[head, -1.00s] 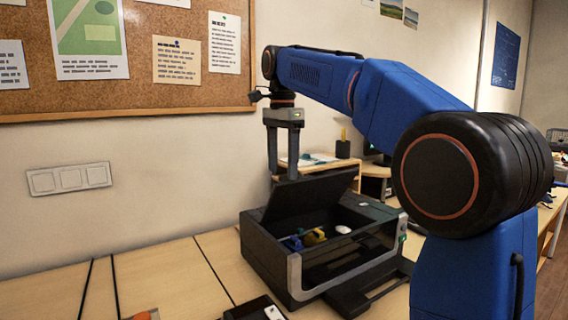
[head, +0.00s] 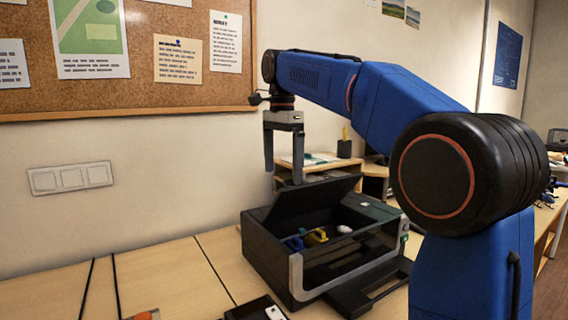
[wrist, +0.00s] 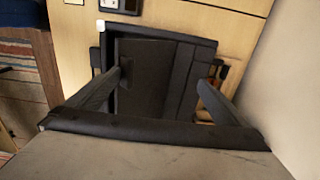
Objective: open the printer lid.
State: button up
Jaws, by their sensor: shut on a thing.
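The printer (head: 345,225) is a dark box with a grey front frame, standing on the wooden table. Its black lid (head: 318,200) is raised at a slant, hinged along one side, and the inside is exposed. My gripper (head: 283,172) points down at the lid's upper left edge, one finger in front of it. In the wrist view the two fingers (wrist: 163,78) stand wide apart, with the dark lid (wrist: 145,75) between and beyond them. The gripper is shut on the lid; the exact contact is hard to see.
Blue and yellow items (head: 316,236) and a white one lie inside the printer. A small black tray (head: 255,309) is at the table's front. A wall with a cork board (head: 200,100) rises behind. The table left of the printer is mostly clear.

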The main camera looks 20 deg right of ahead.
jog(key=shift+w+a+f, duration=0.1)
jog(key=shift+w+f, duration=0.1)
jog(key=shift+f, duration=0.1)
notch_tip(320, 180, up, 4)
jog(key=shift+w+f, duration=0.1)
jog(key=shift+f, duration=0.05)
jog(key=c, duration=1.4)
jog(key=shift+o, duration=0.2)
jog(key=shift+s+r, duration=0.15)
jog(key=shift+r, duration=0.95)
jog(key=shift+s+r, duration=0.15)
jog(key=shift+r, duration=0.9)
